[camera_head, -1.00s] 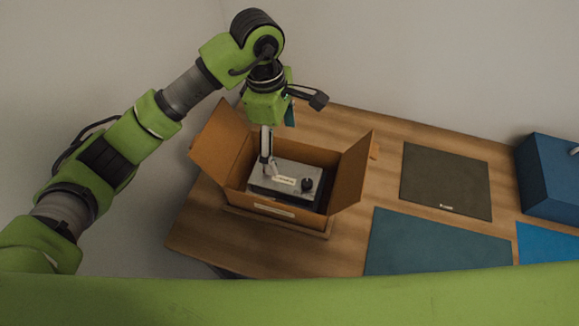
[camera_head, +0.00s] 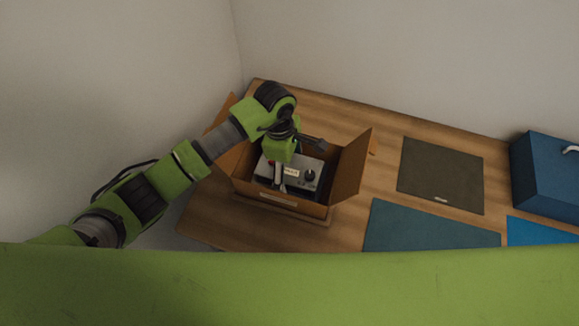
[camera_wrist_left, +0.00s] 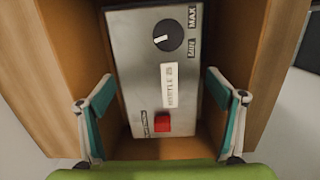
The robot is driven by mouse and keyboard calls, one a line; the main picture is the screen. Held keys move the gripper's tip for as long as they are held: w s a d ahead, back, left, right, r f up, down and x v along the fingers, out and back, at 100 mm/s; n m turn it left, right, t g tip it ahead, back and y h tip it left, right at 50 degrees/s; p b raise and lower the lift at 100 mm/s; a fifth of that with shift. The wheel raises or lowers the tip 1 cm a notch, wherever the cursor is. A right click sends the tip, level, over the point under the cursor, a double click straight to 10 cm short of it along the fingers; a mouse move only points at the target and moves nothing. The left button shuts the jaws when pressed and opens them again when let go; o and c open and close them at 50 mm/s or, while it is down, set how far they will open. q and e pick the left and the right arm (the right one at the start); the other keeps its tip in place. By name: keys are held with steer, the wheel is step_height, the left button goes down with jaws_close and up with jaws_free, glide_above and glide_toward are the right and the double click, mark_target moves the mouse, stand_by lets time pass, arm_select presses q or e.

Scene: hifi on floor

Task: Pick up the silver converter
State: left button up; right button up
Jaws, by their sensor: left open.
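The silver converter (camera_head: 303,172) lies in an open cardboard box (camera_head: 285,203). In the left wrist view the converter (camera_wrist_left: 146,70) shows a black knob between MIN and MAX, a white label and a red switch. My left gripper (camera_head: 278,186) reaches down into the box at the near-left end of the converter. In the left wrist view the fingers of my left gripper (camera_wrist_left: 165,120) are open, one on each side of the converter's red-switch end. I cannot tell whether they touch it. My right gripper is not in view.
The box's flaps stand open, the right flap (camera_head: 352,167) upright. The box is on a wooden table (camera_head: 215,222). To the right lie a dark mat (camera_head: 440,175) and a teal mat (camera_head: 425,230). A blue box (camera_head: 550,175) stands at the far right.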

arm_select(q)
steer(key=shift+f, duration=0.15)
steer(key=c, duration=2)
steer(key=shift+w+r, duration=0.1)
steer(key=shift+r, duration=0.1)
steer(key=shift+c, duration=0.3)
